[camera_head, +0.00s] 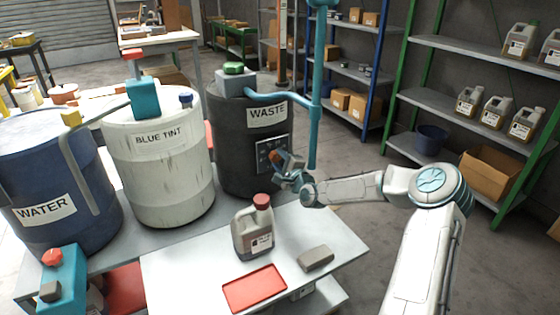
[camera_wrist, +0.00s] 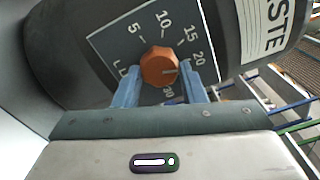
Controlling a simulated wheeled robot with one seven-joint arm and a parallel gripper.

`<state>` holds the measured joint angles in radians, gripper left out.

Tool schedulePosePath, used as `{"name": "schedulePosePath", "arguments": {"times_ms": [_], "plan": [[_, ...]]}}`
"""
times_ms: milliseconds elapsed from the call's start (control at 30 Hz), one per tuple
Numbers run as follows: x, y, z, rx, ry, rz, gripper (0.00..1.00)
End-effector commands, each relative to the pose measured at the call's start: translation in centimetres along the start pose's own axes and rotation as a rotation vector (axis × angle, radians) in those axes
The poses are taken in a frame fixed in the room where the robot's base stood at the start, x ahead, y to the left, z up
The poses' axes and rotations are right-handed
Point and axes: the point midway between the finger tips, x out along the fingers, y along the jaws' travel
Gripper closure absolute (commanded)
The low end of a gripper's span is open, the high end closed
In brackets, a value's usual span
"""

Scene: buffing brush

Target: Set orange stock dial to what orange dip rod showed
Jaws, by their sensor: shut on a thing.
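The orange dial (camera_wrist: 158,60) sits on a dark scale plate (camera_wrist: 116,46) marked 5, 10, 15, 20 and more on the side of the black WASTE drum (camera_head: 236,120). Its pale pointer line points right, a little below the 20 mark; the numbers there are partly hidden. My gripper (camera_wrist: 161,73) is shut on the dial, with one blue finger on each side. In the head view my gripper (camera_head: 281,166) is at the plate and partly covers it. I cannot make out an orange dip rod in either view.
A white BLUE TINT drum (camera_head: 160,175) and a blue WATER drum (camera_head: 50,170) stand to the left. A grey jug (camera_head: 251,232), a red tray (camera_head: 254,289) and a grey block (camera_head: 315,258) are on the white table. A teal pipe (camera_head: 314,110) rises beside the WASTE drum.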

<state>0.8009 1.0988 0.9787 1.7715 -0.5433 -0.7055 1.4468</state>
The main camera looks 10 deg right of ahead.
Motion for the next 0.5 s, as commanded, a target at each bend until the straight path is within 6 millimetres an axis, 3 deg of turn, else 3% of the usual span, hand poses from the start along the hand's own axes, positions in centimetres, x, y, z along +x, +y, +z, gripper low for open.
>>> {"name": "schedulePosePath", "arguments": {"times_ms": [367,400,467,500], "plan": [[-0.04,0.11,-0.03,0.003,0.000,0.002,0.86],[-0.04,0.11,-0.03,0.003,0.000,0.002,0.54],[-0.03,0.10,-0.02,0.003,0.000,0.002,0.41],[-0.03,0.09,-0.02,0.003,0.000,0.002,0.41]]}}
